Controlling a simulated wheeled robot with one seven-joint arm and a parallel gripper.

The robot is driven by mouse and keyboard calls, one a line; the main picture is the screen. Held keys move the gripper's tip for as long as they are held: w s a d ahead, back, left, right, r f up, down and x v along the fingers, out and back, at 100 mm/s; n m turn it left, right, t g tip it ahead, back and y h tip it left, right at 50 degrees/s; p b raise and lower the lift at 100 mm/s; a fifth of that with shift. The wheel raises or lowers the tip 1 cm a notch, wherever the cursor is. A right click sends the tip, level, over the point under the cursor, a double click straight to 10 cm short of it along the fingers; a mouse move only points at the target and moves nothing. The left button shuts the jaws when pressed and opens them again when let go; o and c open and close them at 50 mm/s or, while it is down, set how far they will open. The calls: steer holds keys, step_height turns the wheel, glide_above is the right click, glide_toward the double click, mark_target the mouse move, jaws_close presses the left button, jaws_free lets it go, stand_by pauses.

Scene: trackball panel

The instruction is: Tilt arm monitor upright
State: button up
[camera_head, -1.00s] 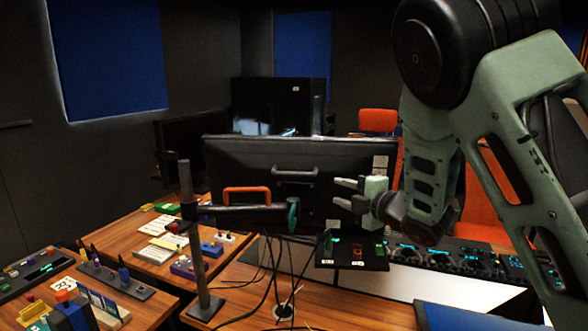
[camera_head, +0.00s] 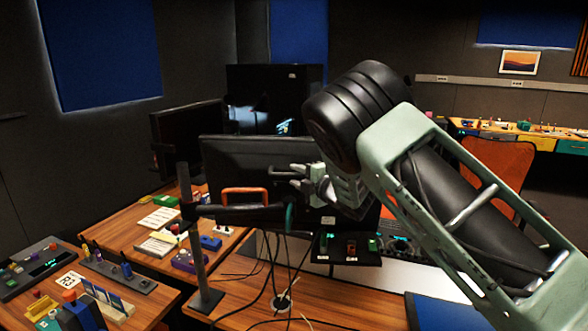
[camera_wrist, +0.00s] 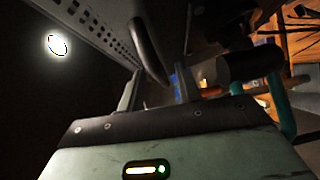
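The arm monitor (camera_head: 230,160) shows from its back in the head view, carried on a dark horizontal arm from a post (camera_head: 198,250). I cannot tell its exact tilt. My gripper (camera_head: 282,172) is at the middle of the monitor's back and covers the dark handle there in the head view. In the wrist view, the dark handle (camera_wrist: 150,48) stands out from the perforated back. My gripper (camera_wrist: 158,82) is open there, and the handle's near end appears between or just beyond the fingertips. Contact cannot be told.
A small black panel (camera_head: 348,248) with coloured switches is below right. Another monitor (camera_head: 185,135) stands behind at left.

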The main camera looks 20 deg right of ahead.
mark_target(288, 169)
steer(key=shift+x, duration=0.95)
jaws_close()
steer(key=shift+w+d+r+m+g, duration=0.1)
steer(key=shift+w+d+m+g, duration=0.1)
steer(key=shift+w+m, duration=0.15)
steer(key=shift+w+d+r+m+g, duration=0.15)
steer(key=shift+w+m+g, duration=0.1)
steer(key=shift+w, duration=0.15)
jaws_free()
steer(key=shift+f, duration=0.1)
steer(key=shift+b, duration=0.3)
steer(key=b+v, duration=0.6)
steer(key=v, duration=1.1)
steer(key=shift+s, duration=0.2)
